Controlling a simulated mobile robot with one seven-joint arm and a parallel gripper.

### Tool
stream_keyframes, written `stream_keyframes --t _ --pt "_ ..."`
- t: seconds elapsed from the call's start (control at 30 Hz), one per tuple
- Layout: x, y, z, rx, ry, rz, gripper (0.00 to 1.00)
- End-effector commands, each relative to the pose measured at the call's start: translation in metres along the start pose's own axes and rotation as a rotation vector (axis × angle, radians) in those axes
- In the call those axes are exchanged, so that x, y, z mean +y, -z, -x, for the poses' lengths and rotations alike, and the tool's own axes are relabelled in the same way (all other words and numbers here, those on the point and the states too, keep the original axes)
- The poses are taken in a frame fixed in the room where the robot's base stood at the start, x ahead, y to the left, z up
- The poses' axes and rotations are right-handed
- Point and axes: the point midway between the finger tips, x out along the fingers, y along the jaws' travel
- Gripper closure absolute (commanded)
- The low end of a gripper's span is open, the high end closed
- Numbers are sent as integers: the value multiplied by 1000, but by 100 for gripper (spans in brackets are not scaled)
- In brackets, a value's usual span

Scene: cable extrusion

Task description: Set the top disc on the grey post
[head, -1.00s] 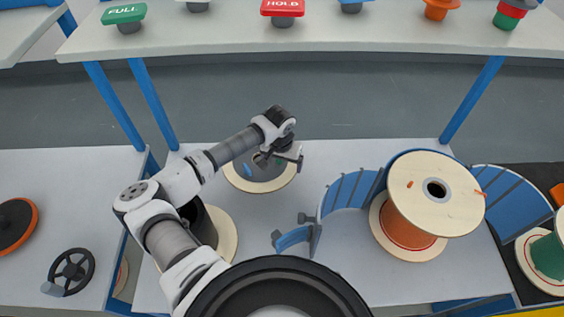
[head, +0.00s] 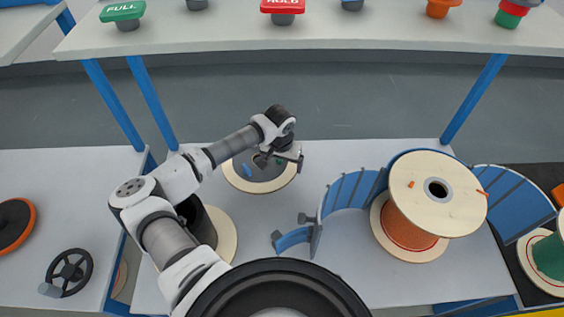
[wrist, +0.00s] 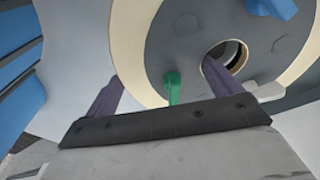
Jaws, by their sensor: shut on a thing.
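The top disc (head: 236,178) is round, with a cream rim, a grey middle and a central hole. It lies under my gripper (head: 284,157) in the head view. In the wrist view the disc (wrist: 290,52) carries a green tab and a blue tab. My gripper (wrist: 163,68) is shut on the disc, one finger at the hole and the other by the outer rim. Whether the disc touches the table is unclear. The grey post (head: 204,228) stands upright on a cream disc at left, partly behind my arm.
An orange cable spool (head: 412,222) with a cream top stands on the table (head: 345,265) at right, beside a curved blue guard (head: 350,190). A handwheel (head: 70,272) lies on the left table. The back shelf (head: 350,30) holds coloured signs.

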Motion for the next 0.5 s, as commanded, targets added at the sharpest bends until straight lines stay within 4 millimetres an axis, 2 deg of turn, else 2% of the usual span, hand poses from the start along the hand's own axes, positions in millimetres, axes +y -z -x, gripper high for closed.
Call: stream_keyframes --t 0.5 --pt "0 0 -4 1 1 -1 41"
